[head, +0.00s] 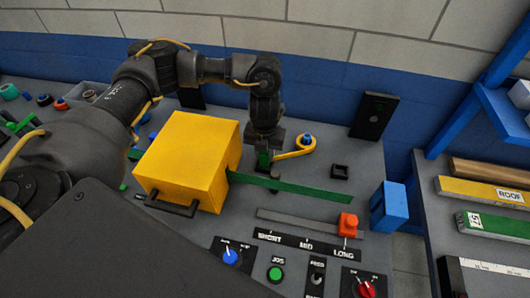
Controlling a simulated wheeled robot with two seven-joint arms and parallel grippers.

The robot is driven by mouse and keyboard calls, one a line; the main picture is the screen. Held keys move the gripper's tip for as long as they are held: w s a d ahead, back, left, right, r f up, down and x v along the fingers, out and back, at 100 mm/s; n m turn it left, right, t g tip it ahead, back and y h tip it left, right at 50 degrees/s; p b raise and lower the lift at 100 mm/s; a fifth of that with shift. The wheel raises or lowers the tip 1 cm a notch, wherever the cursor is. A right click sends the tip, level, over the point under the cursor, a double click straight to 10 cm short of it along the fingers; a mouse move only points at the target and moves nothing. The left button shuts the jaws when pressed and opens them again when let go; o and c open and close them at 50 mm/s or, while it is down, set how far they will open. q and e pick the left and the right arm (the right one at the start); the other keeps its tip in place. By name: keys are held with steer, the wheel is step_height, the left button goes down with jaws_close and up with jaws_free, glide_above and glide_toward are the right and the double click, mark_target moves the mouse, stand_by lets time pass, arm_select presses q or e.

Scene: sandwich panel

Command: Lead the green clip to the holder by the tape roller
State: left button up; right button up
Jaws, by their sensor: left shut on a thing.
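My left gripper (264,145) points down just right of the yellow box and is shut on the green clip (264,159). Only a small dark-green part of the clip shows below the fingers. The clip is above or at the near edge of a long green strip; I cannot tell whether they touch. A yellow tape roller (283,156) with a blue knob is close to the right of the gripper. A small black square holder (340,172) sits on the panel further right, apart from the clip. My right gripper is not in view.
The yellow box (188,155) with a black handle stands left of the gripper. The green strip (310,191) runs right from it. An orange slider (348,222), a blue block (389,206), knobs and a green button (275,273) are nearer. A black upright plate (374,114) stands behind.

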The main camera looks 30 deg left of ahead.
arm_select(q)
steer(key=shift+f, duration=0.1)
steer(key=shift+f+b, duration=0.55)
steer(key=shift+f, duration=0.2)
steer(key=o, duration=1.1)
steer(key=shift+c, duration=0.2)
step_height(320, 180, up, 7)
steer(key=p, duration=0.7)
steer(key=shift+r, duration=0.1)
